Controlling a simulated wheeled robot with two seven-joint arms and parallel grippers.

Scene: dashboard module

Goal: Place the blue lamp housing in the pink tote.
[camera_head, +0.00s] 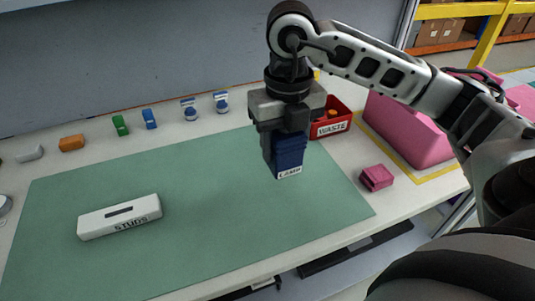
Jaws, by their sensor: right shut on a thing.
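The blue lamp housing (289,155) has a white label reading LAMP at its lower end. My right gripper (284,135) points down and is shut on it, holding it over the right part of the green mat. The housing appears to be above the mat. The pink tote (405,128) stands on the table to the right, inside a yellow outline, partly hidden behind my right arm. Its inside cannot be seen clearly. My left gripper is not in view.
A red WASTE bin (331,120) stands between the gripper and the tote. A small pink block (376,177) lies in front of the tote. A white STUDS box (120,216) lies on the green mat (215,210). Several small coloured parts line the back.

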